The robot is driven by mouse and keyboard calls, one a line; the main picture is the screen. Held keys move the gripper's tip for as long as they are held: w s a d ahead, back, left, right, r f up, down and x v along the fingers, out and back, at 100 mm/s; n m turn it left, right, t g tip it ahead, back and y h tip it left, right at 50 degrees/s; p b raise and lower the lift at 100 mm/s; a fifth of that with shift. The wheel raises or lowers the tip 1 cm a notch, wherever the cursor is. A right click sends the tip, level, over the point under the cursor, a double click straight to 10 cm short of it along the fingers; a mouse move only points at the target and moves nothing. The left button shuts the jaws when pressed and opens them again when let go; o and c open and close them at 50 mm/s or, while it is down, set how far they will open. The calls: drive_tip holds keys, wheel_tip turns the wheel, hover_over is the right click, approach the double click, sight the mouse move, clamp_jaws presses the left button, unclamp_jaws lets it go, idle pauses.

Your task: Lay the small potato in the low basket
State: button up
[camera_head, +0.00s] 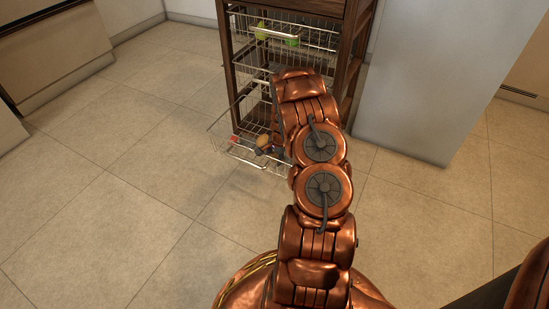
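The low basket (222,136) is a wire basket pulled out at the bottom of a dark wooden rack. A small brown, rounded thing (262,142), perhaps the small potato, shows at the basket's right part, just left of my arm. Dark bits beside it may be part of my gripper, but they are too small to be sure. My copper arm reaches forward to the rack and hides the basket's right side. Whether my fingers hold the brown thing cannot be seen.
A small red thing (234,139) lies in the low basket's left part. An upper wire basket (322,38) holds green and yellowish produce (292,40). The rack's posts (227,55) stand close to my arm. A pale cabinet (425,75) stands at right. The tiled floor (110,200) at left is clear.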

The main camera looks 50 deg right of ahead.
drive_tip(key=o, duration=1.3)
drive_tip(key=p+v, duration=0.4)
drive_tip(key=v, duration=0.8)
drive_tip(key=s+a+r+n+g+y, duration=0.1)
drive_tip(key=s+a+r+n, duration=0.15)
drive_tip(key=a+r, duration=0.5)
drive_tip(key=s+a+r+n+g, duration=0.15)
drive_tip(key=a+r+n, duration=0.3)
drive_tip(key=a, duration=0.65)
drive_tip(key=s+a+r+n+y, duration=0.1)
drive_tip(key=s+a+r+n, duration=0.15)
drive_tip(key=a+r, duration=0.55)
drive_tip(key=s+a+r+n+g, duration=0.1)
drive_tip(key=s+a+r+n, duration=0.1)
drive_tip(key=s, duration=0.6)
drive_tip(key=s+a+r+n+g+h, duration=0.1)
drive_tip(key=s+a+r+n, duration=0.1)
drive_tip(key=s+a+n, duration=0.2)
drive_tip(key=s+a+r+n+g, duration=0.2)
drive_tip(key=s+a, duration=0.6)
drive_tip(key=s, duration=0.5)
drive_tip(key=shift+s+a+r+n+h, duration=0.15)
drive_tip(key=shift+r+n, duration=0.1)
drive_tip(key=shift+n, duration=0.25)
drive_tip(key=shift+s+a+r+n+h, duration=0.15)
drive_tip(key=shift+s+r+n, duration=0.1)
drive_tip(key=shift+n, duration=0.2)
